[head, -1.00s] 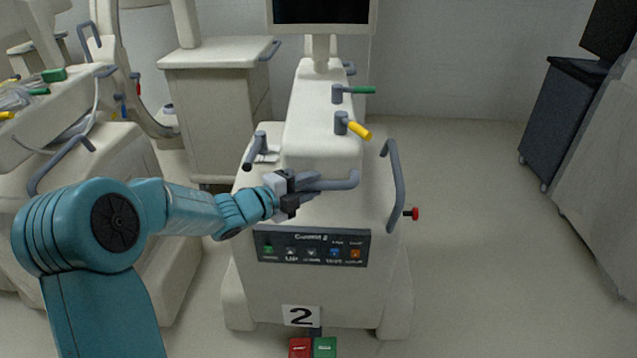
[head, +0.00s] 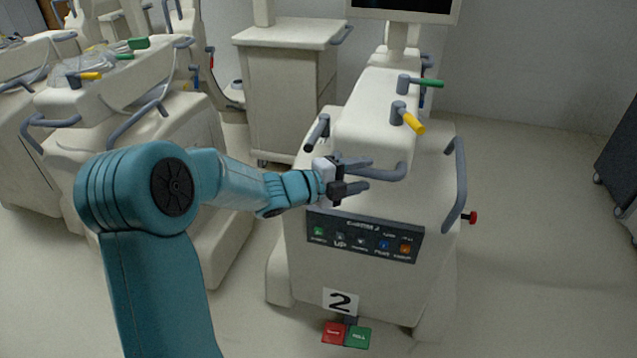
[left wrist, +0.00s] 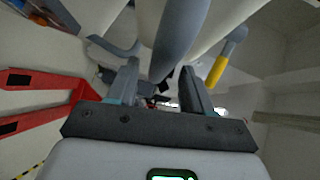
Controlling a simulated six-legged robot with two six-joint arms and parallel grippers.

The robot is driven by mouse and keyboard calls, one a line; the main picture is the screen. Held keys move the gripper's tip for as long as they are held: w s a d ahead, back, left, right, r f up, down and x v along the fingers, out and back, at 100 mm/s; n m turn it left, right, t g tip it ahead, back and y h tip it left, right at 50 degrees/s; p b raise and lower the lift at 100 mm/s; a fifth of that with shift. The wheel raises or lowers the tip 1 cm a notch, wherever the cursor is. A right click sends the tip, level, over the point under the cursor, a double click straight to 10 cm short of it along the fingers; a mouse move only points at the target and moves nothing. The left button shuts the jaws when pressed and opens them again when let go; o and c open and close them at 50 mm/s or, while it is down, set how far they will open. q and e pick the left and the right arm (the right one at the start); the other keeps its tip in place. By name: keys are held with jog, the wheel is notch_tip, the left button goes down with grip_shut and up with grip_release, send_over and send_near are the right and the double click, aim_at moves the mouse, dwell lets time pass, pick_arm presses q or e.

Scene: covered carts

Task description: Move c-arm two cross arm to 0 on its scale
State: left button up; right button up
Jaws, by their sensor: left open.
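The C-arm two cart (head: 360,275) is a white unit with a "2" label (head: 341,301) low on its front. A yellow-tipped lever (head: 412,121) and a green-tipped lever (head: 424,83) sit on top. I see no readable scale. My right gripper is out of view.
A grey side handle (head: 458,180) and a red knob (head: 472,217) are on the cart's right. Red and green pedals (head: 346,334) lie at its foot. Another covered cart (head: 165,150) stands at left, a white cabinet (head: 290,90) behind.

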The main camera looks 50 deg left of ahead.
pick_arm(q)
jog(key=v, duration=1.3)
jog(key=shift+s+b, duration=0.3)
jog(key=shift+b, duration=0.05)
jog(key=shift+a+r, duration=0.1)
jog(key=shift+r, duration=0.05)
